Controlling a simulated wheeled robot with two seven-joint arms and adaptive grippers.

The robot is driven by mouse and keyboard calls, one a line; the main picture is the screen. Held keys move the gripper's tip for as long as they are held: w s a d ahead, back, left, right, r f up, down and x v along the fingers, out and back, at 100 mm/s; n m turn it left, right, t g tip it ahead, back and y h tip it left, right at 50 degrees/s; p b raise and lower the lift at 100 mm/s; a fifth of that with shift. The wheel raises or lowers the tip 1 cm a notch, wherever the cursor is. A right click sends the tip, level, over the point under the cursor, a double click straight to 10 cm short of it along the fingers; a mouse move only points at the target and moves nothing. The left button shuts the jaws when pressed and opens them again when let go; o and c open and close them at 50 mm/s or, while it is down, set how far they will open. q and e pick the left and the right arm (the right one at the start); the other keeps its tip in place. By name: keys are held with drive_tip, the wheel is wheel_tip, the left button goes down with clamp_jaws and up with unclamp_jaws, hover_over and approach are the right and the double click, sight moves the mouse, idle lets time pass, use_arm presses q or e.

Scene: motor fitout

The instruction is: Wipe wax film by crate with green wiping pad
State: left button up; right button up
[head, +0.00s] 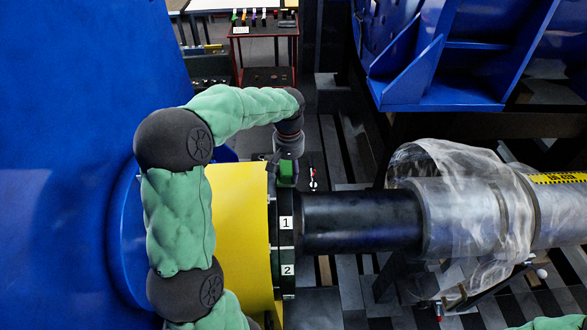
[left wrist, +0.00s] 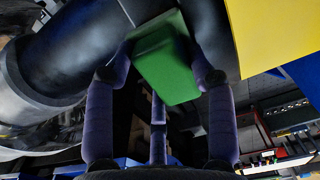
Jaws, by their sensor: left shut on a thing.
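My left gripper (head: 283,160) is shut on the green wiping pad (head: 288,173), at the far side of the black shaft and numbered flange. In the left wrist view the pad (left wrist: 168,62) sits between the fingers (left wrist: 163,76), close to the dark shaft and flange; I cannot tell whether it touches them. No wax film stands out in either view, and I cannot pick out a crate. My right gripper is not in view; only a bit of green arm shows at the bottom right corner of the head view.
A black shaft (head: 360,221) runs right from the flange (head: 286,262) marked 1 and 2, beside a yellow guard (head: 240,235). Clear plastic wrap (head: 425,160) hangs around the grey shaft section. A blue steel frame (head: 450,60) and a red tool cart (head: 264,45) stand behind.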

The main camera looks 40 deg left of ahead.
use_arm(q)
drive_tip(key=shift+s+a, duration=0.8)
drive_tip(key=shift+a, duration=0.1)
drive_tip(key=shift+d+f, duration=0.1)
drive_tip(key=shift+w+d, duration=0.1)
drive_tip(key=shift+w, duration=0.05)
